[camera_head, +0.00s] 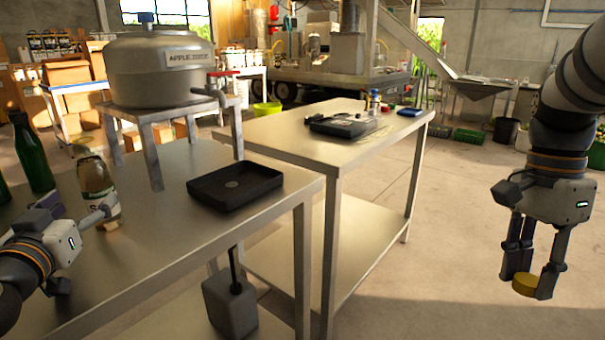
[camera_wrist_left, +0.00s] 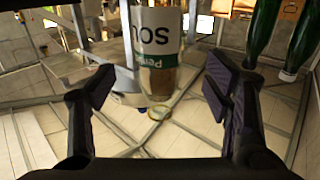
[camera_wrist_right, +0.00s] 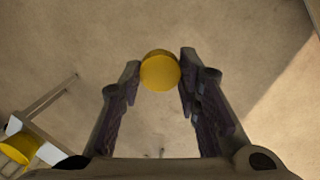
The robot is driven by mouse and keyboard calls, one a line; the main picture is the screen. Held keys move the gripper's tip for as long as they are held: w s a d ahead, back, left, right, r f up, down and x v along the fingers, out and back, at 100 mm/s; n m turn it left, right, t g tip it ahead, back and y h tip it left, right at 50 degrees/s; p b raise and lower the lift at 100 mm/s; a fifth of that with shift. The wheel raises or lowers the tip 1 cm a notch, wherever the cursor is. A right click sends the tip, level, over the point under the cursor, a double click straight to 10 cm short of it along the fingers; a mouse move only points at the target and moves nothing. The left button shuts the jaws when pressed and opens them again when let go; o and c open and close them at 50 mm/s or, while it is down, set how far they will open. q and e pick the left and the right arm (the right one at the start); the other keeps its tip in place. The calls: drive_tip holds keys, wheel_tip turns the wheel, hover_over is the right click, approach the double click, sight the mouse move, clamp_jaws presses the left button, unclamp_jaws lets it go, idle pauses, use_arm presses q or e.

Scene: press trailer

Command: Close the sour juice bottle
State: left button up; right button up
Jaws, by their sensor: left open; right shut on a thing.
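The sour juice bottle (camera_head: 95,178), clear with a pale label, stands upright on the near metal table at the left. In the left wrist view the bottle (camera_wrist_left: 158,30) shows ahead, between the line of my fingers. My left gripper (camera_head: 88,228) is open beside it; I cannot tell whether a finger touches it. My right gripper (camera_head: 532,282) is shut on a yellow cap (camera_head: 523,286), held over the floor at the far right, away from the tables. The cap (camera_wrist_right: 160,71) also shows between the fingertips in the right wrist view.
Green bottles (camera_head: 32,152) stand left of the juice bottle. A metal juice tank (camera_head: 155,85) on a stand is behind it. A black tray (camera_head: 235,196) lies on the near table's right part. A second table (camera_head: 290,130) holds a black device (camera_head: 345,125). Floor between it and my right arm is clear.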

sight(90, 194)
use_arm(q)
drive_tip(key=shift+w, duration=0.45)
use_arm(e)
drive_tip(key=shift+w+f, duration=0.15)
use_arm(q)
drive_tip(key=shift+r, duration=0.1)
drive_tip(key=w, duration=0.1)
drive_tip(key=w+b, duration=0.1)
drive_tip(key=w, duration=0.1)
drive_tip(key=w+a, duration=0.1)
drive_tip(key=w, duration=0.1)
drive_tip(key=shift+w+f, duration=0.2)
drive_tip(key=shift+w, duration=0.05)
use_arm(e)
wheel_tip(90, 194, down, 4)
drive_tip(key=shift+w+r+g, duration=0.1)
drive_tip(key=shift+r+g, duration=0.15)
drive_tip(key=shift+g, duration=0.15)
use_arm(q)
drive_tip(key=shift+w+r, duration=0.1)
drive_tip(key=shift+r, duration=0.15)
use_arm(e)
drive_tip(key=shift+r, duration=0.1)
